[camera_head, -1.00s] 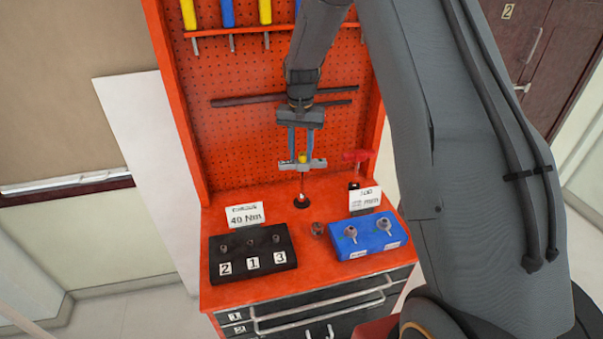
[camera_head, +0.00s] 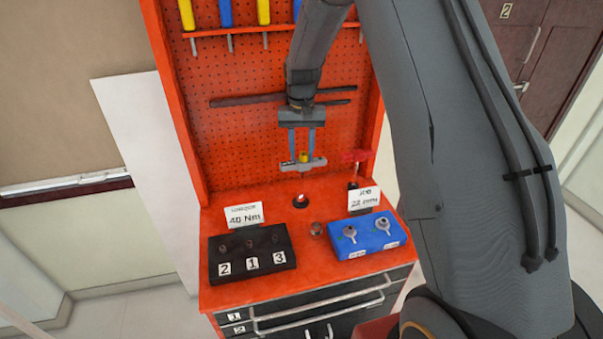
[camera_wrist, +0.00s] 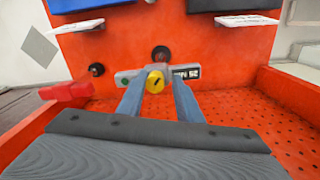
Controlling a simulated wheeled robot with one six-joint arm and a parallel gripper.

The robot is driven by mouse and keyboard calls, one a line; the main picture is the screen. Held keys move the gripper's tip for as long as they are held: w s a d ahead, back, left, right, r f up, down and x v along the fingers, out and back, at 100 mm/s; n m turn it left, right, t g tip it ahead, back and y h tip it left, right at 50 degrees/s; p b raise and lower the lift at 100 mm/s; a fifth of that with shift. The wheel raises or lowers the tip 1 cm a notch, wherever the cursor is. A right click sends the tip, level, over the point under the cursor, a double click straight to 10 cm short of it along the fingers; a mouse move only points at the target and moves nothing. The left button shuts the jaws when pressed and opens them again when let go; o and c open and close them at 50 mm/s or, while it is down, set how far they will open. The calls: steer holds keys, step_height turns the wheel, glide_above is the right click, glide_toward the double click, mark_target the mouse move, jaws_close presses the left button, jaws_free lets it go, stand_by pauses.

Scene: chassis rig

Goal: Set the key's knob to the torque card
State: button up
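The key is a pale T-shaped bar (camera_head: 315,163) with a yellow knob (camera_head: 303,156) at its middle. In the wrist view, the knob (camera_wrist: 156,79) has a dark mark, and small print on the bar (camera_wrist: 187,73) appears to read 25 Nm. My gripper (camera_head: 302,153) has its fingers on either side of the knob and appears shut on the key, above a dark round holder (camera_head: 301,201). The key's shaft is hardly visible. The torque card (camera_head: 244,216) reads 40 Nm and stands behind the black block at the left.
The black block (camera_head: 252,253) has positions marked 2, 1, 3. A blue tray (camera_head: 366,236) holds two metal pieces. Behind it stands another card (camera_head: 364,200), and a red-handled tool (camera_head: 355,156) is at the right. A small metal socket (camera_head: 316,229) sits between the blocks. The pegboard (camera_head: 260,135) rises behind.

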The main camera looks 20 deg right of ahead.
steer(key=n, duration=0.4)
steer(key=shift+s+a+f, duration=0.15)
steer(key=shift+s+f, duration=0.05)
steer(key=shift+f, duration=0.15)
steer(key=n, duration=0.4)
steer(key=shift+n, duration=0.4)
steer(key=c, duration=0.4)
steer(key=shift+o, duration=0.2)
